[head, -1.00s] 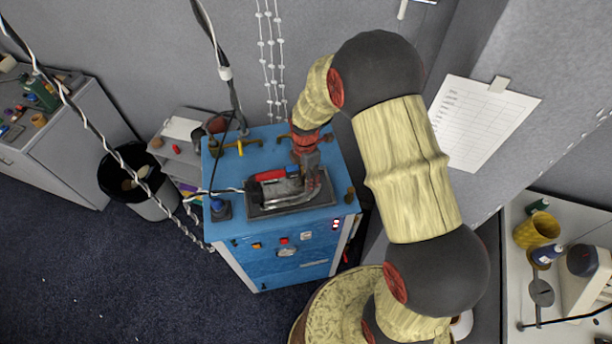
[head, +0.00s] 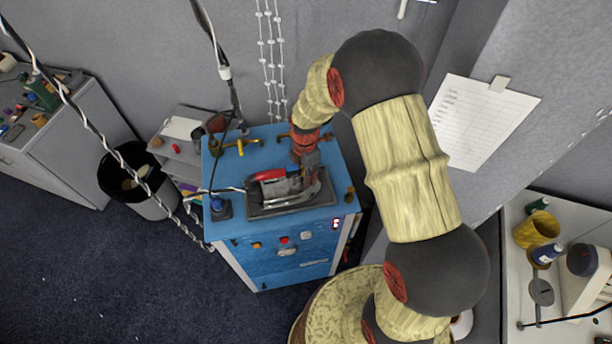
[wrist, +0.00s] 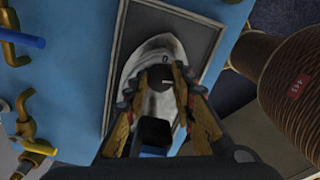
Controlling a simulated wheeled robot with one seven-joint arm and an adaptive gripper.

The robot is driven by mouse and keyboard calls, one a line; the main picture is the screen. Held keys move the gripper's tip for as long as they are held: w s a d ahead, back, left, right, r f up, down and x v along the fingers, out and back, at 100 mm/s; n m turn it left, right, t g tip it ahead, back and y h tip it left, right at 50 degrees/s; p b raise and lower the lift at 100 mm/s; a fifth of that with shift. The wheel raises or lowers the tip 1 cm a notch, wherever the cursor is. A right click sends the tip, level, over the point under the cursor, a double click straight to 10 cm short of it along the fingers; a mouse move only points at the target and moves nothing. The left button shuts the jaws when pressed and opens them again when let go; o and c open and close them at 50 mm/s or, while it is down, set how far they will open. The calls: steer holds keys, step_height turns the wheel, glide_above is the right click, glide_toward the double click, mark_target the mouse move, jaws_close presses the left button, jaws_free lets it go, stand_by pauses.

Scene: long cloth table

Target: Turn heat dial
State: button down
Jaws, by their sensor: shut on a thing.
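The iron (head: 292,188), with a red handle (head: 268,174), lies on a dark framed rest (head: 260,208) on top of the blue station. Its pale metal body (wrist: 151,50) also shows in the wrist view. My gripper (head: 308,172) reaches down onto the iron from above. In the wrist view my gripper (wrist: 165,82) has one finger on each side of a small dark round part, which looks like the heat dial (wrist: 159,74), and is shut on it. The fingers hide the dial's sides, and its setting is not readable.
Brass pipe fittings with a yellow handle (head: 240,146) stand at the station's back left. A blue-capped part (head: 220,208) sits at its front left. A cable runs from the iron leftward.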

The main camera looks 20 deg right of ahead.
steer(key=shift+m+b, duration=0.4)
steer(key=shift+m, duration=0.4)
steer(key=c, duration=1.5)
jaws_free()
step_height(320, 180, up, 12)
steer(key=shift+w, duration=0.15)
